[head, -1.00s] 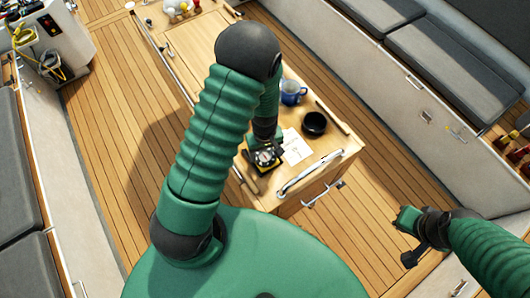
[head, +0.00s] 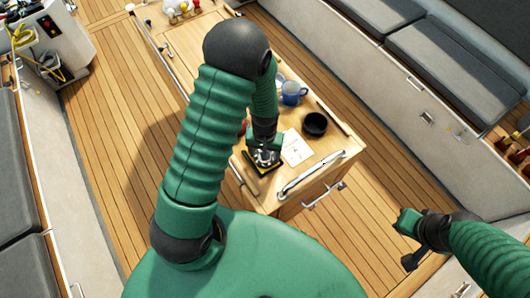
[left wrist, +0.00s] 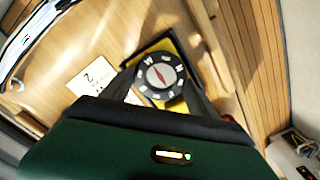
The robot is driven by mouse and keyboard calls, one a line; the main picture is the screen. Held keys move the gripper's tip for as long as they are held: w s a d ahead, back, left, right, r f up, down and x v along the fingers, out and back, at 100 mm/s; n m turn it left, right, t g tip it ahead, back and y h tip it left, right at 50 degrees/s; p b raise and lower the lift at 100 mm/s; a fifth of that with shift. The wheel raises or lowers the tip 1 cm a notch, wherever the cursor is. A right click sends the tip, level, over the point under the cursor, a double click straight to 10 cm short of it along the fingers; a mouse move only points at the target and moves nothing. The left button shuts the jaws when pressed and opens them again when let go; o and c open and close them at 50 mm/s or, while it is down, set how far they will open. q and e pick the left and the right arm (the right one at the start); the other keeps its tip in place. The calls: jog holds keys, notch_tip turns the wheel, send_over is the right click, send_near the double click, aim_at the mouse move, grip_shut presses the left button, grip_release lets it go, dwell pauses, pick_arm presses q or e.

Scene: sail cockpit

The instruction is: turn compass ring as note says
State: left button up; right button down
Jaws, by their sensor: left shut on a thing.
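The compass (head: 262,160), a dark ring on a yellow and black base, sits near the front left of the wooden table. In the left wrist view its black lettered ring (left wrist: 149,93) surrounds a pale dial with a red needle. My left gripper (left wrist: 160,84) is shut on the compass ring, one dark finger on each side. In the head view my left gripper (head: 264,153) is above the compass and partly hides it. The white note (head: 295,148) lies to its right; its marks (left wrist: 92,85) are too small to read surely. My right gripper (head: 409,240) hangs empty over the floor, away from the table.
A blue mug (head: 292,93) and a black bowl (head: 315,124) stand on the table (head: 205,50) beyond the note. A metal rail (head: 301,180) runs along the table's front edge. Cushioned benches (head: 437,58) line the sides.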

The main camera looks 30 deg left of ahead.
pick_arm(q)
jog(key=o, duration=1.4)
jog(key=shift+r, duration=0.1)
jog(key=shift+w+r, duration=0.1)
jog(key=shift+r, duration=0.25)
jog(key=shift+r+b, duration=1.05)
jog(key=shift+r, duration=6.9)
